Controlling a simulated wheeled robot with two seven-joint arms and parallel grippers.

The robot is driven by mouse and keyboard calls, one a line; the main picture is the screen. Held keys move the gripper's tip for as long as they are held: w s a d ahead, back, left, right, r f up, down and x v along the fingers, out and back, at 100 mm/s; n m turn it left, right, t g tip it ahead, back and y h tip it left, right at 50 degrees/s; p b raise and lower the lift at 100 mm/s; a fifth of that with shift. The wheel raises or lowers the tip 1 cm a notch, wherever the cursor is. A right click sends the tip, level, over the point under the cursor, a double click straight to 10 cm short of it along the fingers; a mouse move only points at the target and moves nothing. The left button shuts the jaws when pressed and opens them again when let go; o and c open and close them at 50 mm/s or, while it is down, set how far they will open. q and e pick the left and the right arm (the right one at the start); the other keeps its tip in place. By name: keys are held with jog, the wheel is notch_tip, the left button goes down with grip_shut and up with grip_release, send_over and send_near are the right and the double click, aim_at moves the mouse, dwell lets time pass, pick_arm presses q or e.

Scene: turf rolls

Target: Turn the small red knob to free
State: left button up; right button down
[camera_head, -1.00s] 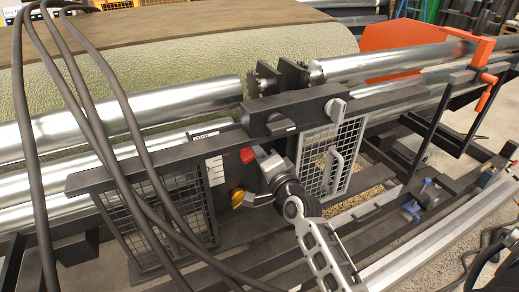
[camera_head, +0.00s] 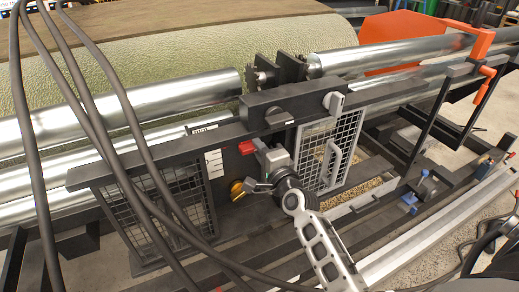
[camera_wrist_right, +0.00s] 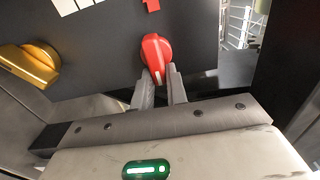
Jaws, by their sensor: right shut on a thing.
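The small red knob (camera_head: 246,147) is on the dark upright panel in the middle of the head view. In the right wrist view the red knob (camera_wrist_right: 156,50) has a round head and a narrow grip that points down between my fingers. My right gripper (camera_wrist_right: 160,84) is shut on this grip, with one grey finger on each side. In the head view my right gripper (camera_head: 260,147) reaches the knob from the right and hides part of it. My left gripper is not in view.
A yellow knob (camera_head: 237,190) sits below the red one; it also shows in the right wrist view (camera_wrist_right: 32,66). White labels (camera_head: 214,163) are left of the red knob. A mesh door (camera_head: 326,158) stands close on the right. Black cables (camera_head: 112,90) hang across the left.

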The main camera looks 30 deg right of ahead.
jog(key=c, duration=1.4)
grip_release()
jog(key=s+b, duration=0.1)
jog(key=s, duration=1.5)
jog(key=shift+a, duration=0.45)
jog(key=shift+w, duration=0.1)
jog(key=s+a+f+n+g+y, duration=0.2)
jog(key=a+f+n, duration=0.4)
jog(key=n, duration=0.4)
jog(key=s+a+f+n+g+y, duration=0.2)
jog(key=s+a+f+n+g, duration=0.3)
jog(key=s+a+f+n, duration=0.2)
notch_tip(320, 180, down, 2)
jog(key=n, duration=0.4)
jog(key=shift+a+f+g, duration=0.15)
jog(key=shift+f+g, duration=0.1)
jog(key=shift+g, duration=0.05)
